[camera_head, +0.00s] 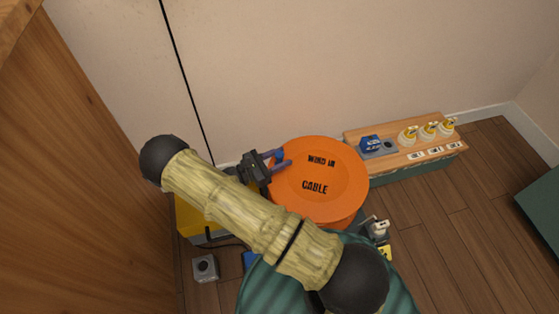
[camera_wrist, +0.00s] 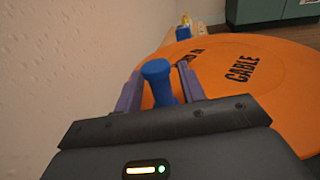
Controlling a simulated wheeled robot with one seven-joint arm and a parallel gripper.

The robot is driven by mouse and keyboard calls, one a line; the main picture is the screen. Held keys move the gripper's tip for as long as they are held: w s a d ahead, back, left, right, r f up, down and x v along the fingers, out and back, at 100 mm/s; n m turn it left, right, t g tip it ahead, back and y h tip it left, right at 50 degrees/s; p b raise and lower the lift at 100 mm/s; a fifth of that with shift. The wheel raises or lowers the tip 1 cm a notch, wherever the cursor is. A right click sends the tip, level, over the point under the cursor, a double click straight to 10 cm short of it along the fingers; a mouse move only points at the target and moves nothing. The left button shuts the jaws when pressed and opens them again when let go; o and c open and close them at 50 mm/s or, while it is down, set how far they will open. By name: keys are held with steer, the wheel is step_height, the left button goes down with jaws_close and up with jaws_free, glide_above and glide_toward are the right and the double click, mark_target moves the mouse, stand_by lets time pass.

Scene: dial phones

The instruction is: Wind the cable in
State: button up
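A large orange reel (camera_head: 335,200) bears the words "WIND IN" and "CABLE" on its face; it also fills the right of the wrist view (camera_wrist: 285,85). A blue crank knob (camera_wrist: 157,78) stands up near the reel's wall-side edge and shows small in the head view (camera_head: 279,156). My gripper (camera_head: 283,159) is at this edge, its two purple fingers (camera_wrist: 157,88) on either side of the knob. Orange shows between the right finger and the knob, so the gripper looks open around it. A thin black cable (camera_head: 188,85) runs down the wall behind my gripper.
A wooden-topped bench (camera_head: 405,158) with a blue object (camera_head: 370,143) and several yellow-and-white pieces stands right of the reel. A yellow box (camera_head: 190,218) and a grey box (camera_head: 205,267) are at left, by a wooden panel (camera_head: 85,150). The wall is close behind.

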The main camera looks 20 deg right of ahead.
steer(key=shift+d, duration=0.1)
jaws_close()
steer(key=shift+s+a+r+p, duration=0.2)
steer(key=shift+s+a+p, duration=0.25)
steer(key=shift+p, duration=0.6)
steer(key=shift+s+f, duration=0.2)
steer(key=shift+s, duration=0.1)
jaws_free()
steer(key=shift+a, duration=0.1)
